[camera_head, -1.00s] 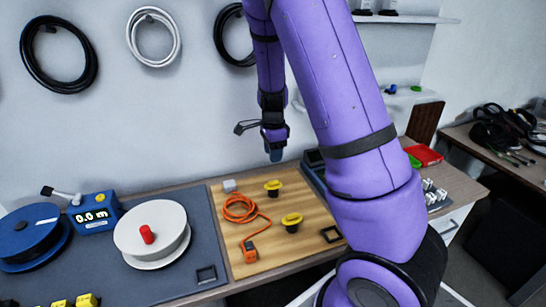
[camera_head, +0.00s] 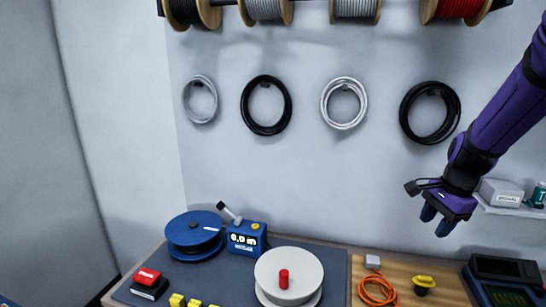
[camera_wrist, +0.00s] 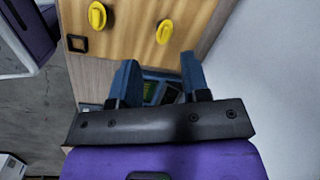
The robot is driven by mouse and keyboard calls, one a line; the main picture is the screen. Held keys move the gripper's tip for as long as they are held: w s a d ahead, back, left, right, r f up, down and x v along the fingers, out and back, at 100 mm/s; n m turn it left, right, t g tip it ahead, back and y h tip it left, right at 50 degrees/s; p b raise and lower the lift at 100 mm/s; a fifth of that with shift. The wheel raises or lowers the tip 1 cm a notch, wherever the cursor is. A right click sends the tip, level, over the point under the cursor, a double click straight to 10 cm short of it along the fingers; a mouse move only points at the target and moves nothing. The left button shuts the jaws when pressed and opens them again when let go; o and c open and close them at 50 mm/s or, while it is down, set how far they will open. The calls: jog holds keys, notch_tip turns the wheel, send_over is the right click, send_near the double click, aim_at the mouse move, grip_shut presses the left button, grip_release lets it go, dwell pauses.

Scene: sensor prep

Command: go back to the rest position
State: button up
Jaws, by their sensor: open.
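My gripper (camera_head: 437,218) hangs at the right of the head view, in the air above the workbench and in front of the wall. In the wrist view its two blue fingers (camera_wrist: 158,82) stand apart with nothing between them. Below and beyond the fingers lies a wooden board (camera_wrist: 130,35) with two yellow-topped pieces, a left one (camera_wrist: 97,16) and a right one (camera_wrist: 164,31). The gripper touches nothing that I can see.
A blue reel (camera_head: 194,232), a blue meter (camera_head: 247,239), a white spool (camera_head: 289,268) and an orange cable (camera_head: 377,289) are on the bench. A dark device (camera_head: 503,278) lies below my gripper. A shelf (camera_head: 510,208) with a white box (camera_head: 501,191) is close at its right.

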jog(key=s+a+r+n+t, duration=0.2)
jog(key=s+a+r+n, duration=0.2)
jog(key=s+r+n, duration=0.3)
jog(key=s+a+r+n+t+h, duration=0.1)
jog(key=s+a+r+n, duration=0.2)
jog(key=s+r+n, duration=0.5)
jog(key=s+r, duration=0.1)
jog(key=s, duration=0.6)
jog(key=shift+a+n+t, duration=0.3)
jog(key=shift+a+t, duration=0.05)
jog(key=shift+t, duration=0.05)
